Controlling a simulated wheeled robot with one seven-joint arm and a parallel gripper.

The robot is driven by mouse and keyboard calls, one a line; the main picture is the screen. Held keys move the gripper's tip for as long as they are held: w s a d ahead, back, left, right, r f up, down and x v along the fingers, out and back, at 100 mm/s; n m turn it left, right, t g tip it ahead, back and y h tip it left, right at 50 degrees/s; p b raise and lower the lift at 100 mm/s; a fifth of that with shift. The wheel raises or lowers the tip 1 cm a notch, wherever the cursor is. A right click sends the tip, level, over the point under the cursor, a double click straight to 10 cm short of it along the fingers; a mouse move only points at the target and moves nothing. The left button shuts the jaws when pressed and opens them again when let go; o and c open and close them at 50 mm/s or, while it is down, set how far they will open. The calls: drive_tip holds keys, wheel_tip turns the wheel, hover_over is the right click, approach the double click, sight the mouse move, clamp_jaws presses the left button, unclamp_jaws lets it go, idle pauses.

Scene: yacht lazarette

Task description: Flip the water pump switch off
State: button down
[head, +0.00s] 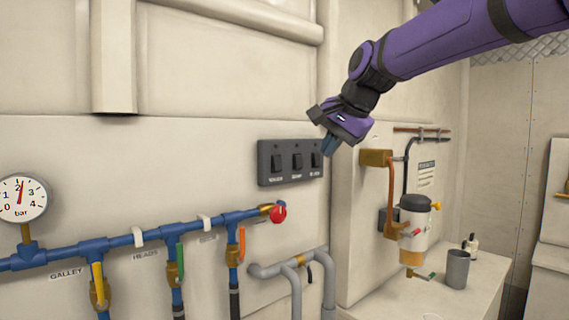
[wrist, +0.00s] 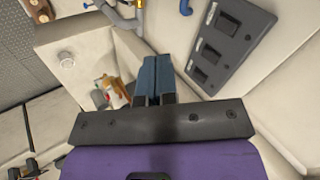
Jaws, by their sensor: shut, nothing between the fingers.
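A dark switch panel (head: 288,180) is fixed to the cream wall and carries three rocker switches in a row: left (head: 277,162), middle (head: 297,160) and right (head: 316,159). Small labels sit under them, too blurred to read surely, so I cannot tell which is the water pump switch. The panel also shows at the upper right of the wrist view (wrist: 247,42). My gripper (head: 329,146) is shut and empty, its blue fingers by the panel's right end, partly overlapping it in the head view. In the wrist view, the fingertips (wrist: 156,60) appear apart from the panel.
Below the panel run blue pipes (head: 150,236) with coloured valve handles, a red knob (head: 278,213) and a pressure gauge (head: 21,198). Grey pipes (head: 297,275) stand lower. At right, a white filter canister (head: 412,228) and grey cup (head: 458,269) are by a ledge. Wall above the panel is clear.

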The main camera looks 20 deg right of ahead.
drive_tip(key=w+r+m, duration=0.3)
drive_tip(key=w, duration=0.5)
drive_tip(key=shift+w+t+y, duration=0.25)
drive_tip(key=shift+t+y, duration=0.05)
approach(280, 170)
wheel_tip(280, 170, down, 5)
drive_tip(key=w, duration=0.1)
drive_tip(key=w+a, duration=0.1)
drive_tip(key=w, duration=0.1)
drive_tip(key=shift+w+a, duration=0.1)
drive_tip(key=shift+w, duration=0.15)
drive_tip(key=shift+w+a+f, duration=0.1)
drive_tip(key=shift+w+a, duration=0.1)
drive_tip(key=shift+w, duration=0.15)
